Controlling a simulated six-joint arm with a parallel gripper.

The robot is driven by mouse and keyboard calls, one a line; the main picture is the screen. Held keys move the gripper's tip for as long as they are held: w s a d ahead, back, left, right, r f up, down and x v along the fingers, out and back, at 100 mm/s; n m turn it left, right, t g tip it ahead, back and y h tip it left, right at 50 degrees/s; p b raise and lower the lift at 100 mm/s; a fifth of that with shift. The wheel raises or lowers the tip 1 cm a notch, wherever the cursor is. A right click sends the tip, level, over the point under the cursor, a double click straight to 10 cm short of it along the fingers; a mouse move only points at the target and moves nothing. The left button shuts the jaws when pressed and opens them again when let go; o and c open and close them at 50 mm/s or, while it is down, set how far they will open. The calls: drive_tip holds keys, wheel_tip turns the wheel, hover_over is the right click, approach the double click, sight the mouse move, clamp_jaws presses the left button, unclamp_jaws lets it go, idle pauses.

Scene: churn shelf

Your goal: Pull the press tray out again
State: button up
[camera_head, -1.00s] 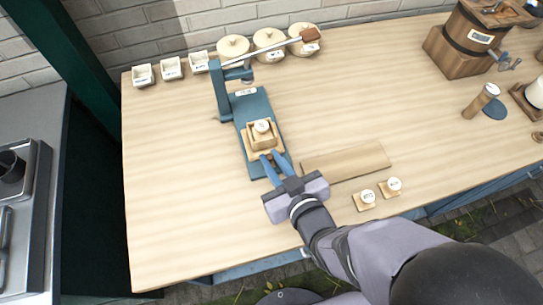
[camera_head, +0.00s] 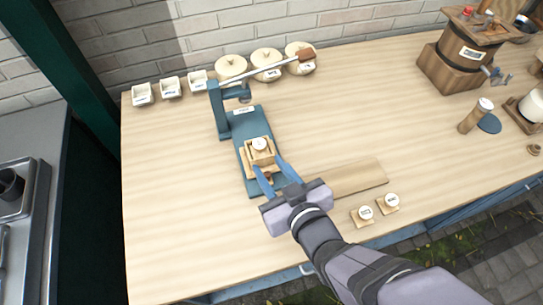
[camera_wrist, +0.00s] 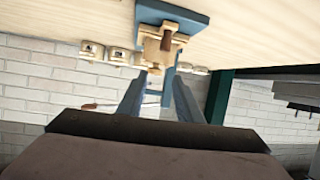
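The press (camera_head: 220,112) is blue, with a long silver lever angled up to the right and a blue base plate (camera_head: 245,125). The wooden press tray (camera_head: 250,166) sits on the front part of this base, ahead of the press head. A square wooden mould (camera_head: 261,157) with a round white-labelled top stands on the tray. A brown knob (camera_wrist: 167,42) shows at the tray's front in the wrist view. My gripper (camera_head: 269,165) is open, its blue fingers spread either side of the tray's front. Whether they touch it I cannot tell.
A flat wooden board (camera_head: 358,178) lies right of my gripper, with two small labelled stamps (camera_head: 365,214) in front. White dishes (camera_head: 170,87) and round lidded pots (camera_head: 266,62) line the back. A wooden churn (camera_head: 462,55) stands far right. The table's left side is clear.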

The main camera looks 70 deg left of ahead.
drive_tip(key=shift+r, duration=2.45)
drive_tip(key=w+d+f+m+t+h, duration=0.1)
drive_tip(key=w+d+m+t, duration=0.15)
drive_tip(key=w, duration=0.35)
drive_tip(key=w+d+f+m+t+h+p, duration=0.1)
drive_tip(key=w+d+f, duration=0.15)
drive_tip(key=w, duration=0.45)
drive_tip(key=w+d+f+m+t+h, duration=0.1)
drive_tip(key=w+d+m+t+h, duration=0.15)
drive_tip(key=w, duration=0.35)
drive_tip(key=w+d+f+m+t+h, duration=0.1)
drive_tip(key=w+d+f+m+h, duration=0.25)
drive_tip(key=w+d, duration=0.85)
drive_tip(key=d+f+m+g+h+p, duration=0.15)
drive_tip(key=d+m+h, duration=0.3)
drive_tip(key=d, duration=1.25)
drive_tip(key=s+d+m+g, duration=0.3)
drive_tip(key=s+d+m, duration=0.3)
drive_tip(key=d, duration=0.5)
drive_tip(key=shift+s+d+r+g+h, duration=0.25)
drive_tip(key=shift+s+d+g+h, duration=0.15)
drive_tip(key=shift+s, duration=0.3)
